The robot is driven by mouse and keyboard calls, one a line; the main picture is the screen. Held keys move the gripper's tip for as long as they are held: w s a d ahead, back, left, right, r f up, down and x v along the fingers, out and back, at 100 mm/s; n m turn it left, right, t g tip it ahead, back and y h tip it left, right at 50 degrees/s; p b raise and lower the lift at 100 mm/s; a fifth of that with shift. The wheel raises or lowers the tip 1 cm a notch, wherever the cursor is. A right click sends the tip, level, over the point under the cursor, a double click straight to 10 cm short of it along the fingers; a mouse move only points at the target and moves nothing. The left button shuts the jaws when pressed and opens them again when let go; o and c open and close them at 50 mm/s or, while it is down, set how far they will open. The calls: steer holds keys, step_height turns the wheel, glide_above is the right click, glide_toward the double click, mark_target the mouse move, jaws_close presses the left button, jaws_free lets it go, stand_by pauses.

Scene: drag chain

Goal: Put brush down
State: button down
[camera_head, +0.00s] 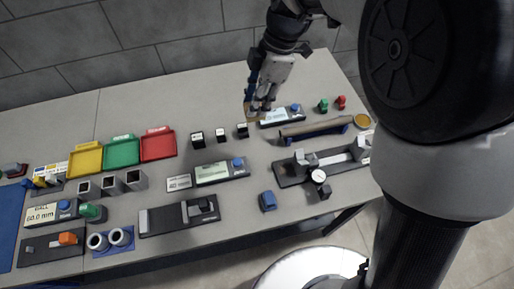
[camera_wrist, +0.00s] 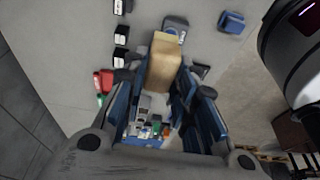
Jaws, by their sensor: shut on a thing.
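My gripper (camera_head: 262,102) is at the back right part of the table, pointing down, with blue fingers. In the wrist view my gripper (camera_wrist: 163,85) has its blue fingers on both sides of a tan, block-like piece, which I take to be the brush (camera_wrist: 163,62). The gripper is shut on it. In the head view only a small tan part of the brush (camera_head: 249,112) shows beside the fingertips. The fingers hide the rest, and I cannot tell whether it touches the table.
A display unit (camera_head: 282,117) stands close right of the gripper and a small black block (camera_head: 242,131) close in front. A brown rod (camera_head: 315,128) lies on a blue stand to the right. Red (camera_head: 158,144), green (camera_head: 121,152) and yellow (camera_head: 85,159) trays stand left. The back middle table is clear.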

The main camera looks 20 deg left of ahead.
step_height(320, 180, down, 20)
steer(key=b, duration=0.5)
steer(key=shift+a+r+b, duration=0.15)
steer(key=shift+r+b, duration=0.1)
steer(key=shift+b, duration=0.05)
steer(key=shift+f, duration=0.25)
steer(key=c, duration=1.3)
jaws_free()
steer(key=shift+r, duration=0.1)
steer(key=shift+r, duration=0.1)
steer(key=p+v, duration=0.3)
steer(key=v, duration=0.9)
